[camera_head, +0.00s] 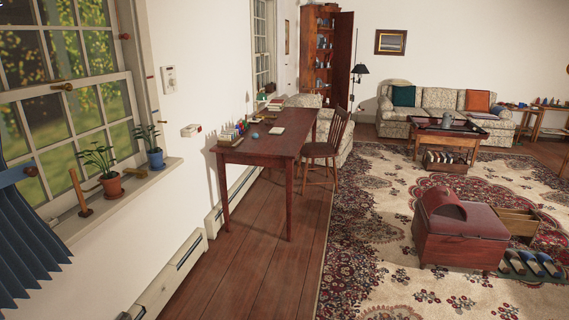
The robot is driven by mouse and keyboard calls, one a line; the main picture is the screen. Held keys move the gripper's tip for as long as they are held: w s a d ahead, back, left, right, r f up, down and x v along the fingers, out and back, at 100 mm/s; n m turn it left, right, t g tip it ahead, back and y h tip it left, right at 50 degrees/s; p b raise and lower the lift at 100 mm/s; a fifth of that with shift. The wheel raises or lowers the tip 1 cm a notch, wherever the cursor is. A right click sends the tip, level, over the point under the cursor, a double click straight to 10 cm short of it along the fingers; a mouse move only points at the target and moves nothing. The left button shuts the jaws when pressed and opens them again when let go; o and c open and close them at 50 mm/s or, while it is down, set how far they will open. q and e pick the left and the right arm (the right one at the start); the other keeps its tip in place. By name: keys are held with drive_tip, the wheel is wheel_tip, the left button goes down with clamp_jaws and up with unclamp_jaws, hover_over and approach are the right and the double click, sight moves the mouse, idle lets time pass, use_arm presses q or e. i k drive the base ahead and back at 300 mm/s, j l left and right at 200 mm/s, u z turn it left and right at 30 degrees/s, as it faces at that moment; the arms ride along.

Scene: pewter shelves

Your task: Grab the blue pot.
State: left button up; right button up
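The blue pot (156,159) holds a small green plant and stands upright on the white window sill (128,190), near its right end. A terracotta pot (111,185) with a leafy green plant stands to its left on the same sill. Neither of my grippers shows in the head view, so I cannot see whether they are open or shut. Nothing is seen touching the blue pot.
Small wooden pieces lie around the pots on the sill. A blue curtain (28,240) hangs at the left. A wooden desk (262,145) and chair (327,148) stand beyond. Bare wood floor (255,265) lies between the wall heater (175,272) and the patterned rug (400,285).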

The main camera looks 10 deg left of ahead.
sight(155, 155)
drive_tip(key=i+u, duration=0.25)
drive_tip(key=i, duration=0.6)
drive_tip(key=i+l+u, duration=0.1)
drive_tip(key=i+u, duration=0.15)
drive_tip(key=i, duration=0.6)
drive_tip(key=i+u, duration=0.2)
drive_tip(key=i, duration=0.7)
drive_tip(key=i+l+u, duration=0.25)
drive_tip(key=i, duration=0.65)
